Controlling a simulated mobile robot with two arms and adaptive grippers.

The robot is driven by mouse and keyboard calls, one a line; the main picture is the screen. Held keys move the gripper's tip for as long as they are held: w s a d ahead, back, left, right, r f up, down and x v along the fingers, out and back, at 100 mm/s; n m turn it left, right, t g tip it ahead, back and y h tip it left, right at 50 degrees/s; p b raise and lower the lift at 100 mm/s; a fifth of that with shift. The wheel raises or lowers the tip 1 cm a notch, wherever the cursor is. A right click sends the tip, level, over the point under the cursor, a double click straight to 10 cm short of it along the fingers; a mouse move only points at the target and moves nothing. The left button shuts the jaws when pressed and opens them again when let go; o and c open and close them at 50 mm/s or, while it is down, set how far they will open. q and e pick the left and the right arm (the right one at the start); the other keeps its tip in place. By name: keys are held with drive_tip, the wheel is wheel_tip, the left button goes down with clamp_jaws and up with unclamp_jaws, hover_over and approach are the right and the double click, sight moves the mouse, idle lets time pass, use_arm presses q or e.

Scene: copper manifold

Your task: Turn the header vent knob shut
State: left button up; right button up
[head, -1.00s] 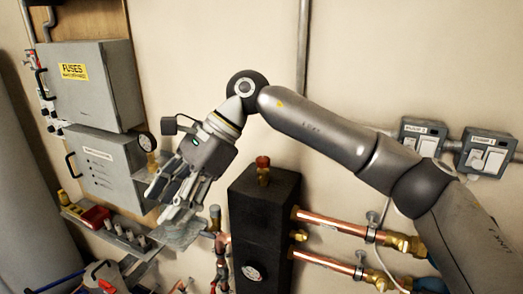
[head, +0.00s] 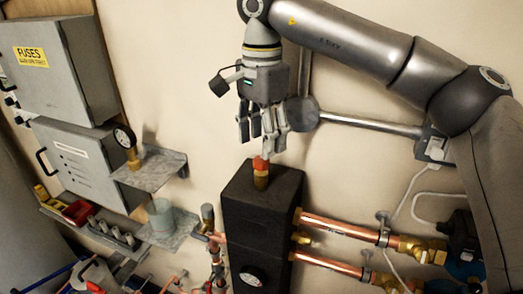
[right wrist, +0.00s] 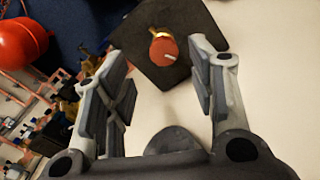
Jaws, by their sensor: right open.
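The header vent knob (head: 260,163) is a small red cap on a brass stem, upright on top of a black box-shaped header (head: 262,210). It also shows in the right wrist view (right wrist: 164,52), red with a pale mark, ahead of the fingers and between their lines. My right gripper (head: 262,138) points down just above the knob, its fingers spread. In the right wrist view the open fingers (right wrist: 165,85) have nothing between them. The fingertips look close to the knob; contact cannot be told. My left gripper is not in view.
Copper pipes (head: 340,228) with brass fittings leave the header to the right. A red vessel (right wrist: 22,42) shows in the right wrist view.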

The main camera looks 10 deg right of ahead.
sight(261, 159)
drive_tip(key=f, duration=0.2)
drive_tip(key=w+f+p, duration=0.1)
drive_tip(key=f, duration=0.1)
drive_tip(key=shift+f, duration=0.1)
drive_tip(key=shift+s+f, duration=0.3)
drive_tip(key=shift+s, duration=0.15)
drive_tip(key=shift+w+f, duration=0.1)
drive_tip(key=shift+w, duration=0.05)
drive_tip(key=shift+w, duration=0.1)
drive_tip(key=c, duration=1)
